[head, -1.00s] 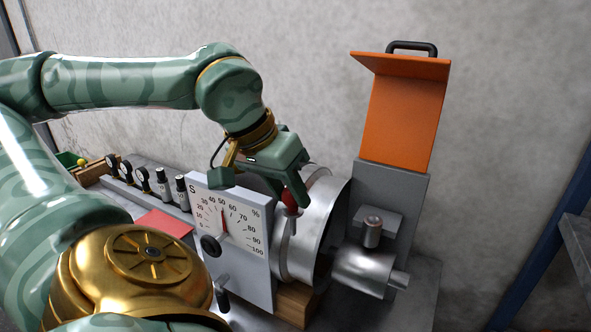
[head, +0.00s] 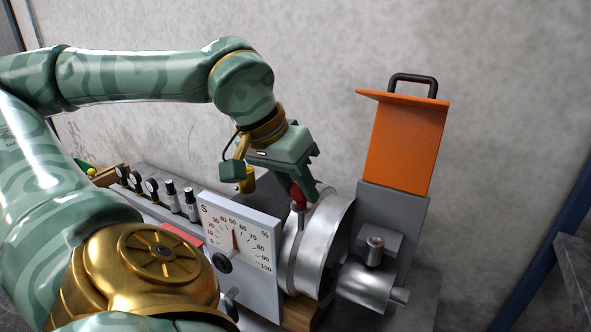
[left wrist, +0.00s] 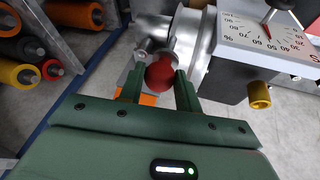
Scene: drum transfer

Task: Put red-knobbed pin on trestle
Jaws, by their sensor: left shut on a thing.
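The red-knobbed pin shows its red knob (head: 298,195) in the head view, above the near-left side of the steel drum (head: 325,240). My left gripper (head: 303,188) points down and is shut on the pin at its knob. In the left wrist view the round red knob (left wrist: 160,76) sits between the two green fingers. A grey shaft shows just below the knob; I cannot tell whether its lower end touches the drum. I cannot pick out the trestle for certain. My right gripper is not in view.
A dial panel (head: 240,250) stands left of the drum. An orange guard (head: 405,145) and a grey post with a steel cylinder (head: 365,285) stand to its right. Small gauges (head: 135,180) line the bench at left. A rack of coloured rolls (left wrist: 35,45) shows in the left wrist view.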

